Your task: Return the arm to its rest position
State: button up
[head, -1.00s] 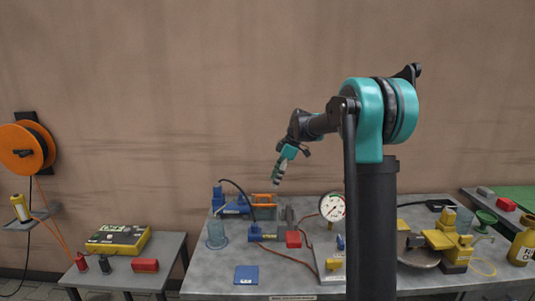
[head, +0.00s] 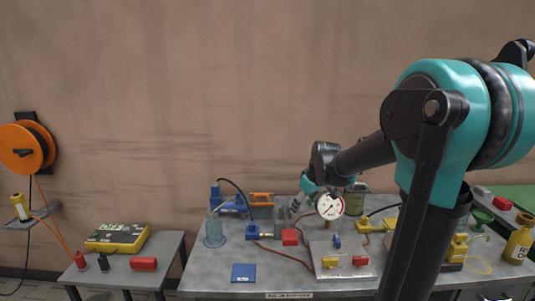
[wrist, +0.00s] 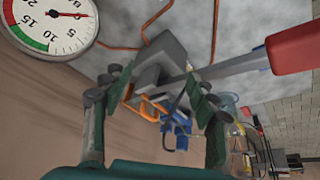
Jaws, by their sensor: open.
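My gripper (head: 298,207) is over the back middle of the grey workbench (head: 215,275), just left of the white dial gauge (head: 330,206). In the wrist view my gripper (wrist: 160,92) has its two fingers spread apart with nothing held between them. Beyond the fingers are a grey metal block (wrist: 165,55), an orange item and a blue item. The gauge fills the upper left corner of the wrist view (wrist: 50,22). My arm reaches from the right side of the head view, bent and stretched toward the bench. The fingertips are small and partly hidden in the head view.
Yellow fittings (head: 372,226) are at right. A side table (head: 180,250) is at left. The air above the bench is clear.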

jog(key=s+d+f+m, duration=0.2)
jog(key=s+f, duration=0.2)
jog(key=s, duration=0.4)
jog(key=s+d+f+m+h, duration=0.1)
jog(key=s+d+f+m, duration=0.1)
jog(key=s, duration=0.5)
jog(key=s+d+f+m+h, duration=0.1)
jog(key=s+d+f+m, duration=0.1)
jog(key=s+f, duration=0.4)
jog(key=s+m, duration=0.1)
jog(key=s, duration=0.1)
jog(key=shift+s+f+m, duration=0.15)
jog(key=shift+s+m, duration=0.15)
